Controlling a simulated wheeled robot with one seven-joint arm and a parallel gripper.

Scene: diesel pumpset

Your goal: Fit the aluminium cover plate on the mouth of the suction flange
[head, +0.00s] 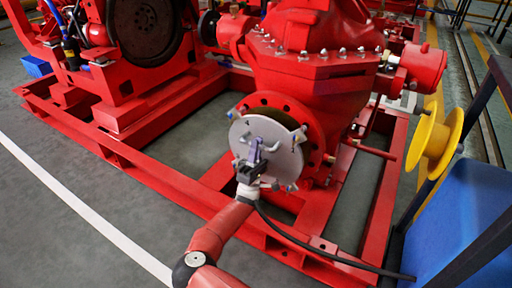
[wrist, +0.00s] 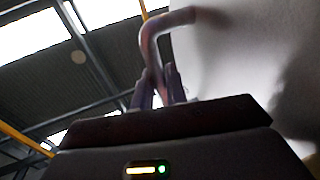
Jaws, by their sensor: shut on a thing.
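The aluminium cover plate (head: 288,158) is a round grey disc with a handle, upright in front of the red suction flange (head: 290,106). In the head view it covers much of the flange mouth and sits toward the lower left of the ring. I cannot tell whether plate and flange touch. Small metal pieces show around the plate's rim. My gripper (head: 256,165) is shut on the plate's handle. In the wrist view, the gripper fingers (wrist: 160,90) close around the bent handle (wrist: 150,42), and the plate (wrist: 235,60) fills the right side.
The red pump casing (head: 315,80) stands behind the flange on a red base frame (head: 145,172). A yellow spool (head: 433,143) and a blue box (head: 462,222) stand at the right. A black cable (head: 320,262) runs low across the frame. Open floor lies at the left.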

